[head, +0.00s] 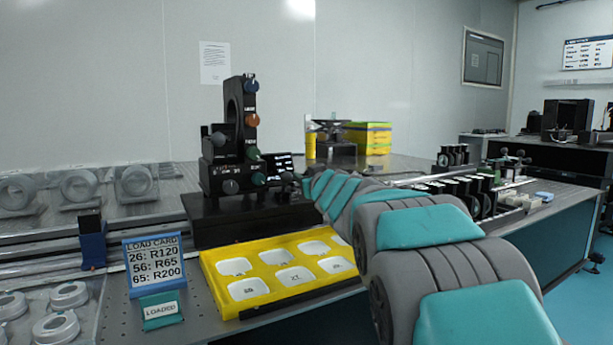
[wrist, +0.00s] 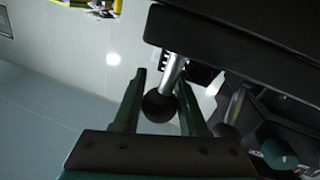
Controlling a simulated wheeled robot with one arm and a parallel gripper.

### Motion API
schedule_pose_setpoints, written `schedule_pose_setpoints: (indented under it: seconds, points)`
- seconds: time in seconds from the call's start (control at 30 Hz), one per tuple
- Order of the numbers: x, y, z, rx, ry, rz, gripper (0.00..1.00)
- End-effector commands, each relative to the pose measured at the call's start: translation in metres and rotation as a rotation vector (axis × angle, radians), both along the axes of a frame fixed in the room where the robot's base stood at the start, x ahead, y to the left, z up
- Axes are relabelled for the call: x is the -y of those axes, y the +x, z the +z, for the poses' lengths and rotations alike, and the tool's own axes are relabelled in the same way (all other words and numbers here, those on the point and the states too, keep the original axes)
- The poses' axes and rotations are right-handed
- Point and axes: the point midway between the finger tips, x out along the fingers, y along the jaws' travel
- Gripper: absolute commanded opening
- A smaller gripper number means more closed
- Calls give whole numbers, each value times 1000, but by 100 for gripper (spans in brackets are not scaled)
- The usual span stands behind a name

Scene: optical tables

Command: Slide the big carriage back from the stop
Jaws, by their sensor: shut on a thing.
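A tall black stage with an upright ring mount and several coloured knobs, apparently the big carriage (head: 235,222), stands at the middle of the table in the head view. My arm reaches to its right side and hides my gripper there. In the wrist view my gripper (wrist: 161,85) has its two green fingers on either side of a black ball knob (wrist: 158,107) on a bright metal rod, and is shut on it. The rod runs up to a dark body (wrist: 235,50), which fills the upper right. I cannot make out the stop.
A yellow tray (head: 238,311) with white compartments lies in front of the stage. A blue load card (head: 155,265) stands to its left, beside rails and several metal rings. A yellow box (head: 370,138) stands behind. More black optics line the table at right.

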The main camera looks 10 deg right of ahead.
Motion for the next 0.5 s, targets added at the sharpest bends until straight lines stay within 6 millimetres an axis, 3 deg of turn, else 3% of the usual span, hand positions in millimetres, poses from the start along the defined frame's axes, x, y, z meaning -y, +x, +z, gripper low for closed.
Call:
schedule_pose_setpoints:
  seconds: [0.3, 0.5]
  points:
    - [36, 12, 4, -5, 2, -4, 0]
    - [47, 15, 0, -1, 1, -1, 0]
